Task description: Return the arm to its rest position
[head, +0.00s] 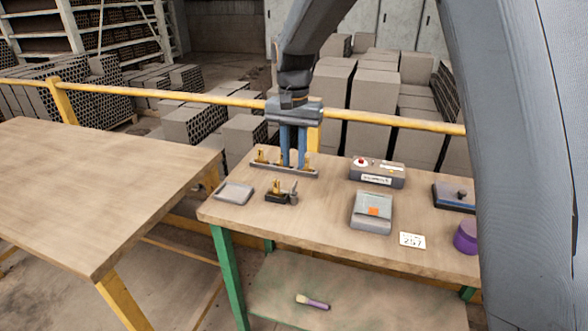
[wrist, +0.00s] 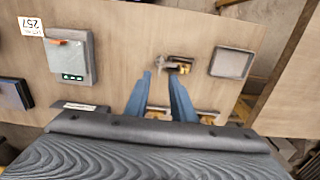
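My gripper (head: 293,164) hangs pointing down over the back left part of the workbench (head: 322,215). Its two blue fingers are apart, with nothing held between them; the wrist view also shows the gap (wrist: 160,75). In the head view the fingers overlap a low rack (head: 300,171) with several brass pieces; I cannot tell whether they touch it. A small dark fixture (head: 281,197) with a brass piece stands in front of the rack. It also shows in the wrist view (wrist: 177,64), just beyond the fingertips.
A grey tray (head: 234,192), a grey device (head: 372,212), a red-buttoned box (head: 377,175), a "257" card (head: 412,240) and a purple container (head: 465,237) are on the workbench. A yellow rail (head: 180,97) runs behind. A bare table (head: 95,190) stands left.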

